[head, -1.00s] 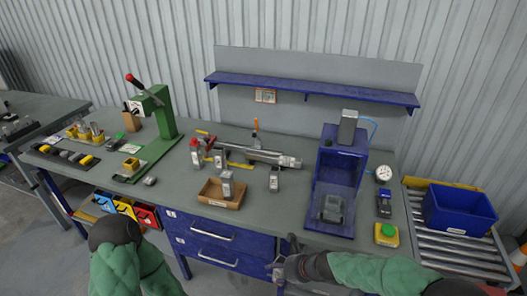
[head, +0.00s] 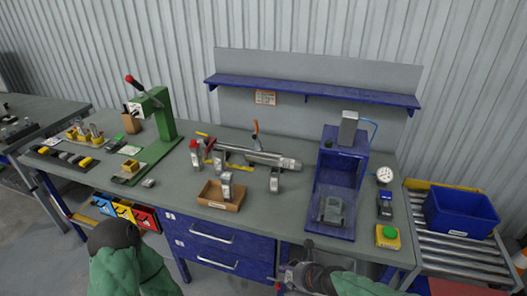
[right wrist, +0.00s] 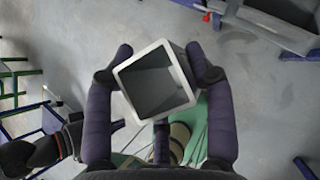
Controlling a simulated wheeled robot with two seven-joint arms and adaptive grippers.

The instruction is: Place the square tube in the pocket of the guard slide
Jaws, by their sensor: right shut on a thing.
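The square tube (right wrist: 155,82) is a grey metal tube with a light rim, its open end facing the camera in the right wrist view. My right gripper (right wrist: 165,80) is shut on it, with dark fingers on both sides. In the head view my right gripper (head: 288,274) is low in front of the bench edge, left of and below the blue guard housing (head: 338,172). The tube is hard to make out there. A grey block-like fixture (head: 332,210), seemingly the guard slide, sits at the housing's front. Its pocket is too small to tell.
A cardboard tray (head: 213,201) with a metal part, a clamp fixture (head: 262,157) and a green press (head: 158,125) stand on the bench (head: 180,190). A green button box (head: 388,236) is right of the housing. A blue bin (head: 458,210) sits on rollers at right.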

